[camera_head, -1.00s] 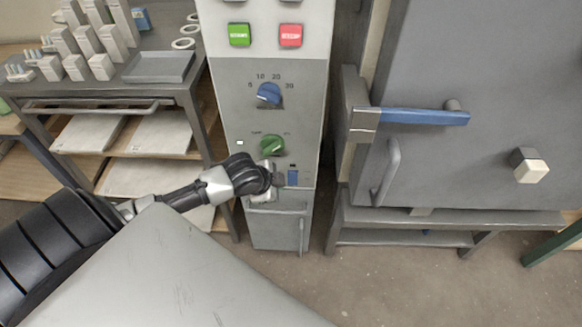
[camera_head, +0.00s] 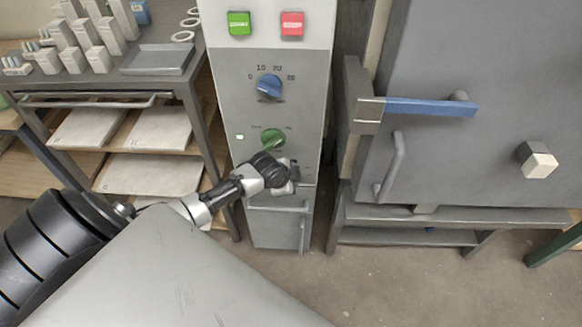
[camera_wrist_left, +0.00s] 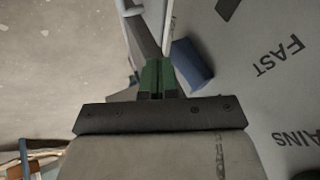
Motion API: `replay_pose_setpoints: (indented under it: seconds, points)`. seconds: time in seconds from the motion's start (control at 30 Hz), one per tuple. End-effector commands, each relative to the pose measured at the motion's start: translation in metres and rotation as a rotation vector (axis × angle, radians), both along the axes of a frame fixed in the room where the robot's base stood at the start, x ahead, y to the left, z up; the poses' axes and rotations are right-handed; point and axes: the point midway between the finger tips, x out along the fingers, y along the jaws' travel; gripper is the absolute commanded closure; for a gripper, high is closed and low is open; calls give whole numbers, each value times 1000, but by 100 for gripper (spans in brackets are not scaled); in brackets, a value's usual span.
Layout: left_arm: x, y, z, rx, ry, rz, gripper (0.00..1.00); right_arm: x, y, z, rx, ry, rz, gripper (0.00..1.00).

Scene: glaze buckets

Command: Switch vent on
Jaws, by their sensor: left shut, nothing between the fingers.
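The grey control panel (camera_head: 235,105) stands upright in the middle of the head view. On it are a blue dial (camera_head: 269,86) and, below, a green knob (camera_head: 273,138). My left gripper (camera_head: 293,173) is at the panel's lower part, below and right of the green knob, shut and empty. It hides most of the low blue switch in the head view. In the left wrist view the blue switch (camera_wrist_left: 191,63) stands out from the panel, just right of my shut green-padded fingertips (camera_wrist_left: 158,76). I cannot tell whether they touch it. No vent label is readable.
A small indicator (camera_head: 240,137) left of the green knob looks pale green. A green button (camera_head: 239,23) and a red button (camera_head: 292,23) are higher up. A grey door (camera_head: 440,165) with a blue-handled latch (camera_head: 415,105) stands right. A shelved table (camera_head: 100,101) stands left.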

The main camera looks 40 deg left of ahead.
Motion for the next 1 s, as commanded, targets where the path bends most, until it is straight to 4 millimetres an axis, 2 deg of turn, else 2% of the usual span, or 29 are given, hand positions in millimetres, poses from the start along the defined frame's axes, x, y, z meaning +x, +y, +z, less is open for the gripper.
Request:
replay_pose_setpoints:
  seconds: [0.13, 0.47, 0.63, 1.0]
  points:
    - [7, 4, -2, 0, -1, 0, 100, 0, 0, -2, 1, -1, 0, 59]
    - [7, 5, -2, 0, -1, 0, 100, 0, 0, -1, 0, -1, 0, 59]
    - [12, 8, -7, 46, -73, 1, 100, 0, -1, -2, -1, 0, 1, 59]
    - [12, 8, -1, 41, -66, 2, 100, 0, -4, 3, -5, 0, 2, 59]
